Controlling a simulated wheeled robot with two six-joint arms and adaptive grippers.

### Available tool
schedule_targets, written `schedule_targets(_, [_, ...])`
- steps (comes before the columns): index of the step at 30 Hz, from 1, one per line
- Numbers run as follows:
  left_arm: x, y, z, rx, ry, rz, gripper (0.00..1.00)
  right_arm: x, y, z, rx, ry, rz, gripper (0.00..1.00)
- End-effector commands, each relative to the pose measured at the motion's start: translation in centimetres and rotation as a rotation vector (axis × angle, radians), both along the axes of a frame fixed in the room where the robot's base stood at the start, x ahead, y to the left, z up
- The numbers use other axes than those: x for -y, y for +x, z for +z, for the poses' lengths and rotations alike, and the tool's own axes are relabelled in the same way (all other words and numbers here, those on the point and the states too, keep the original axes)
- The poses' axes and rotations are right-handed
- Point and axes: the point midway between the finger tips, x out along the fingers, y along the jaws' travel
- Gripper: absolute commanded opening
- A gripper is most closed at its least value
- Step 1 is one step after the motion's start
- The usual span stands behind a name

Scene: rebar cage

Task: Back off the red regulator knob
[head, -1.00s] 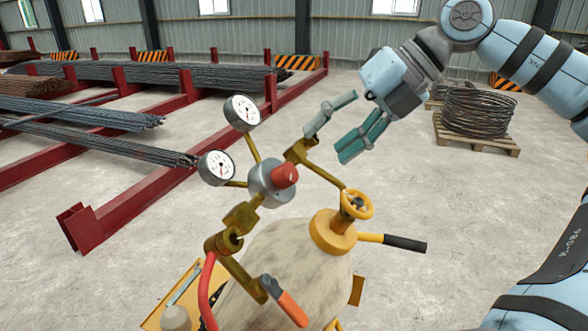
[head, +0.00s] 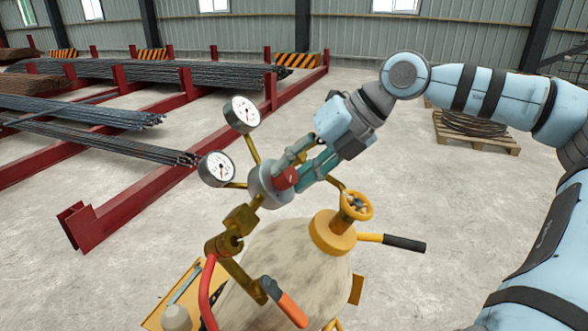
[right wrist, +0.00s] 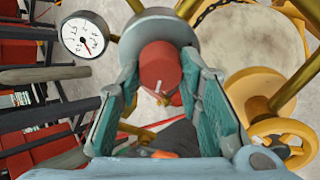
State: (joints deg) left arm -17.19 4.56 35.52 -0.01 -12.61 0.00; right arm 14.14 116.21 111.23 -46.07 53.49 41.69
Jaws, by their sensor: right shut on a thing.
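The red regulator knob (head: 286,179) sticks out from the grey round regulator body (head: 264,189) in the head view. In the right wrist view the knob (right wrist: 160,70) sits between the two teal finger pads, with the regulator body (right wrist: 153,32) behind it. My right gripper (head: 296,175) is shut on the knob, with one finger on each side; it also shows in the right wrist view (right wrist: 164,92). The fingers partly cover the knob in the head view. My left gripper is not in view.
Two white dial gauges (head: 242,113) (head: 216,168) stand on brass stems close left of the regulator. A yellow valve handwheel (head: 357,204) sits on the cylinder (head: 276,262) just right of it. A red hose (head: 207,290) hangs at lower left. Red rebar racks (head: 150,199) stand behind.

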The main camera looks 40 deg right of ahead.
Motion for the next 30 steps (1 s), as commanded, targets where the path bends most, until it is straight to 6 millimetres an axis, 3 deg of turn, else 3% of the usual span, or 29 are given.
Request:
schedule_targets(6, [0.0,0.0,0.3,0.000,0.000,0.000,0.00,0.0,-0.1,0.0,0.050,-0.105,0.097,0.05])
schedule_targets(13, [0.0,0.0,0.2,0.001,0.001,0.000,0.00,0.0,0.0,0.0,0.055,-0.110,0.105,0.05])
schedule_targets(14, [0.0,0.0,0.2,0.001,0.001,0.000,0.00,0.0,0.0,0.0,0.055,-0.110,0.105,0.38])
schedule_targets(17, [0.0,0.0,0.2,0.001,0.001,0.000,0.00,-0.1,0.0,0.0,0.055,-0.110,0.105,0.53])
schedule_targets(26, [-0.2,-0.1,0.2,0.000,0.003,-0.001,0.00,0.0,-0.1,0.1,0.056,-0.108,0.104,0.53])
schedule_targets(30, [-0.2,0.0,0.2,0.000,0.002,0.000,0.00,0.6,-1.0,1.5,0.061,-0.107,0.103,0.53])
